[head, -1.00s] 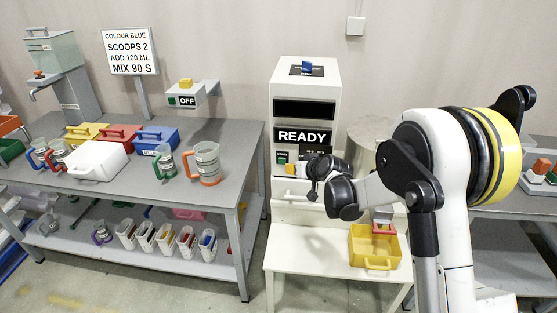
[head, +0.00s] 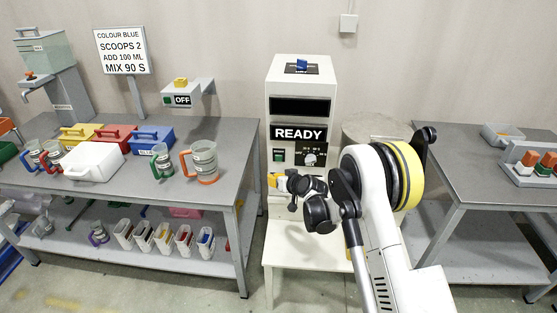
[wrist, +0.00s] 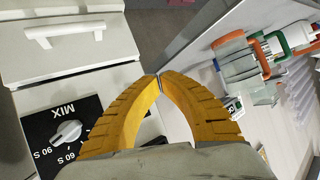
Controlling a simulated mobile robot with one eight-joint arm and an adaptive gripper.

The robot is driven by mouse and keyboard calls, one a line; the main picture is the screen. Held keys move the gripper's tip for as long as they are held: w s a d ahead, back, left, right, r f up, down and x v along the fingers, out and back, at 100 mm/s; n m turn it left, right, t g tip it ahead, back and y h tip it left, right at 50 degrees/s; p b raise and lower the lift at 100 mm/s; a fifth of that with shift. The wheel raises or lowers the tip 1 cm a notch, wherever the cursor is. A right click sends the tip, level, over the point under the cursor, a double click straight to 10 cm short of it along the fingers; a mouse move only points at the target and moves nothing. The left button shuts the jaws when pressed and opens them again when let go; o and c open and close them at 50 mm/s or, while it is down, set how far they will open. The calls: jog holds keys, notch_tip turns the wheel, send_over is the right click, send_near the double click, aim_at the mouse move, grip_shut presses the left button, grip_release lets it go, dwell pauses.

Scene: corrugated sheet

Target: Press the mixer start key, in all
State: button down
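The mixer is a white cabinet (head: 300,88) with a dark window and a display reading READY (head: 298,134). Its green start key (head: 279,156) is below the display, left of the black MIX dial plate (head: 310,156). The start key looks unlit and uncovered in the head view. My gripper (head: 274,181) is in front of the cabinet, a little below the key in the picture. In the wrist view its yellow fingers (wrist: 159,77) meet at the tips, with nothing between them. The dial (wrist: 66,131) shows beside them; I cannot make out the start key there.
A white drawer front with a handle (wrist: 65,30) is close to the fingers. A grey table (head: 225,150) with jugs and coloured bins stands left. Another table (head: 470,165) stands right. A sign (head: 124,52) reads MIX 90 S.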

aim_at(279, 159)
jog(key=w, duration=0.8)
jog(key=shift+d, duration=0.15)
jog(key=shift+w, duration=0.1)
dwell(1.2)
jog(key=shift+w+b, duration=0.3)
jog(key=shift+b, duration=0.15)
jog(key=shift+w, duration=0.4)
dwell(0.4)
jog(key=shift+s, duration=0.2)
jog(key=shift+s+b, duration=0.35)
jog(key=shift+s, duration=0.3)
